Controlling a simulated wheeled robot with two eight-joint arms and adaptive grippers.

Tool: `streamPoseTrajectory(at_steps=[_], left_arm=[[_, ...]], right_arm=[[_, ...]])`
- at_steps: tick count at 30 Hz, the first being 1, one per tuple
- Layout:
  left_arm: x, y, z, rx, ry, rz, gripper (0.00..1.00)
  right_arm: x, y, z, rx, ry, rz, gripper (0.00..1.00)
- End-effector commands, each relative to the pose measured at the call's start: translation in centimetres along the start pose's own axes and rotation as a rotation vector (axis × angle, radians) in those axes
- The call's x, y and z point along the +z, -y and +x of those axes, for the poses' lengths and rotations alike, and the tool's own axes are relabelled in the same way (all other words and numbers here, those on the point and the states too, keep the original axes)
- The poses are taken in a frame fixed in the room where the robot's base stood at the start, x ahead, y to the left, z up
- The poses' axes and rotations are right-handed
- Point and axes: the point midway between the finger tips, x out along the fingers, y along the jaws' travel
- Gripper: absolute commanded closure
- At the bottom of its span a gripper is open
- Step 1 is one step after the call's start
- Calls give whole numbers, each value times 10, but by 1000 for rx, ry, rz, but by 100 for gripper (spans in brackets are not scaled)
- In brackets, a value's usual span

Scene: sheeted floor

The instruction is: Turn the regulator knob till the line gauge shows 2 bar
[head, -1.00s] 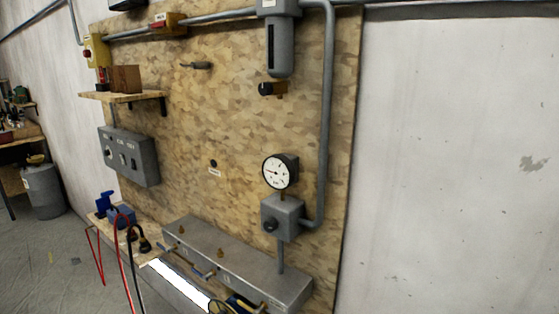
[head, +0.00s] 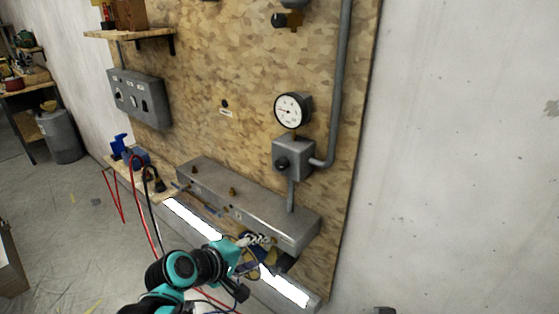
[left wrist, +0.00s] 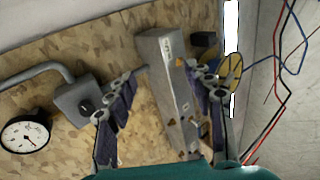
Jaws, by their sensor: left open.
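The round white-faced line gauge (head: 293,110) stands above a grey regulator box (head: 302,148) on the wooden board. Its needle is too small to read. The dark regulator knob (head: 283,163) is on the box's front. In the left wrist view the gauge (left wrist: 25,134) is at the left edge and the knob (left wrist: 85,107) lies just left of one finger. My left gripper (head: 258,255) is open and empty, below and left of the knob in the head view and clear of it. Its spread fingers (left wrist: 160,78) show in the left wrist view. My right gripper is not in view.
A long grey metal box (head: 240,205) with brass fittings juts out below the regulator. A pipe (head: 340,90) runs up right of it. A switch box (head: 138,97) and a shelf (head: 130,34) are to the left. Red and black cables (head: 136,195) hang at lower left.

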Motion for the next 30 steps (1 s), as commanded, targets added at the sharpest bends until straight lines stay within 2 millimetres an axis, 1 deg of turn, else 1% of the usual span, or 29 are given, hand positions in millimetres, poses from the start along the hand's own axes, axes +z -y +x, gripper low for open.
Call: streamPoseTrajectory(at_steps=[1, 2, 3, 6, 9, 12, 15, 17, 25, 30], left_arm=[[-11, -29, 14, 89, 35, -200, 47], [-18, -46, 20, 141, 63, -325, 47], [-27, -67, 28, 207, 103, -486, 47], [-53, -109, 40, 342, 215, -840, 47], [-77, -135, 47, 434, 319, -1103, 47], [-93, -149, 50, 486, 393, -1265, 47], [-100, -156, 53, 508, 430, -1336, 47], [-101, -160, 57, 510, 437, -1348, 47], [-99, -184, 93, 508, 437, -1345, 47], [-99, -196, 109, 509, 436, -1344, 47]], right_arm=[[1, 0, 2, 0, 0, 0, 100], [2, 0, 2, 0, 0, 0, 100], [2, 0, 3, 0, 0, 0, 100], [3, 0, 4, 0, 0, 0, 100], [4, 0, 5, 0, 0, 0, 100], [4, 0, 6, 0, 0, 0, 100], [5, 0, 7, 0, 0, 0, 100], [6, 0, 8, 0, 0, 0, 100], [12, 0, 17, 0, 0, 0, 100], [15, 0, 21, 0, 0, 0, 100]])
